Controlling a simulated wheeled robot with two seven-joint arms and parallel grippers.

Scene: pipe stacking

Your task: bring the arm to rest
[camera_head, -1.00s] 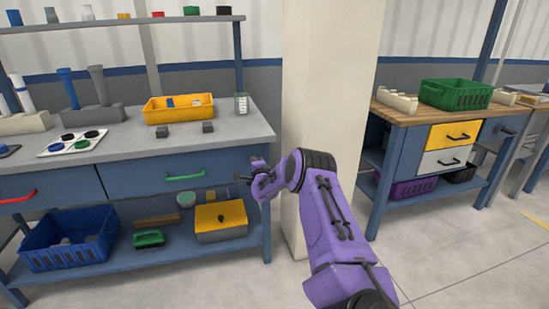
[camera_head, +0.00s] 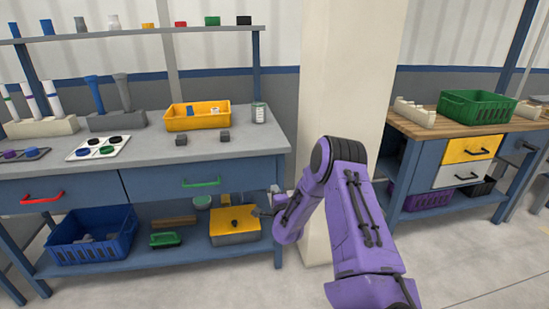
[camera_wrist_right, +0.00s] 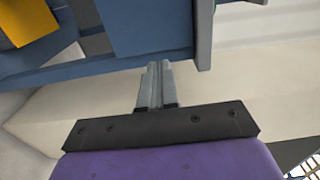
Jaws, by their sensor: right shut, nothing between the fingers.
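My right arm is purple and comes in from the lower right of the head view. Its gripper (camera_head: 258,212) is low, in front of the right end of the grey-topped workbench (camera_head: 230,144), below the drawer with the green handle. In the right wrist view the gripper's fingers (camera_wrist_right: 155,88) are together, with nothing between them, near the bench's blue frame. Two pipes, one blue (camera_head: 95,93) and one grey (camera_head: 123,91), stand upright in a grey holder (camera_head: 103,122) on the bench. My left gripper is not in view.
A yellow bin (camera_head: 197,122) and two small dark blocks (camera_head: 181,141) are on the bench. A blue crate (camera_head: 90,245) and a yellow-lidded box (camera_head: 234,238) are on the lower shelf. A pale pillar (camera_head: 350,80) stands behind my arm. A wooden bench (camera_head: 445,128) holds a green crate (camera_head: 478,106).

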